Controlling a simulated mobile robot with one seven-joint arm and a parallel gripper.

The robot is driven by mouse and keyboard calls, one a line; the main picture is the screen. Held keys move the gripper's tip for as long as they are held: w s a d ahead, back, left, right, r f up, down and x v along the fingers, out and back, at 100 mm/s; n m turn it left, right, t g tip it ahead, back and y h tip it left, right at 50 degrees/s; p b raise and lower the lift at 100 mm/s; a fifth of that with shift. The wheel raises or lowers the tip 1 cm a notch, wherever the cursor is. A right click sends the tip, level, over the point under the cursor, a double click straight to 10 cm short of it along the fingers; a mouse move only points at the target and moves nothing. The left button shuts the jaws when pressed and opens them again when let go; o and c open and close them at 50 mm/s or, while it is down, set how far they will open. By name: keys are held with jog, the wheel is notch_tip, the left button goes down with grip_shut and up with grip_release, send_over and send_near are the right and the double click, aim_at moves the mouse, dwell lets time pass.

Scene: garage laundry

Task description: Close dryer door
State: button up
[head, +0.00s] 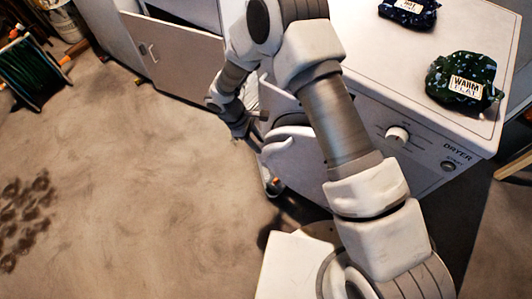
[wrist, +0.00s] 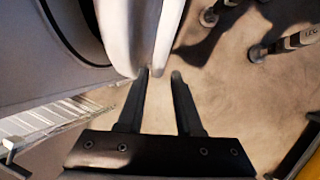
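The white dryer (head: 345,85) stands at the right in the head view, with its control panel facing me. Its white, curved door (head: 292,152) stands out from the front, partly hidden behind my arm. In the wrist view, the white door edge (wrist: 148,32) curves down toward my fingertips, beside the dark round rim of the dryer (wrist: 72,22). My gripper (head: 250,122) is beside the door in the head view. In the wrist view, my gripper (wrist: 158,74) has its fingers apart, with floor visible between them. The left fingertip is close to the door edge; contact is unclear.
A dark green bag (head: 462,80) and a dark blue bag (head: 408,10) lie on the dryer top. A grey cabinet front (head: 172,55) is at the upper left. A green hose reel (head: 32,68) stands far left. The floor at left is mostly clear.

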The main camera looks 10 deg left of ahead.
aim_at(266, 152)
jog(key=b+x, duration=0.1)
jog(key=x, duration=0.5)
jog(key=shift+f, duration=0.2)
jog(key=shift+c, duration=0.2)
grip_shut()
dwell(1.0)
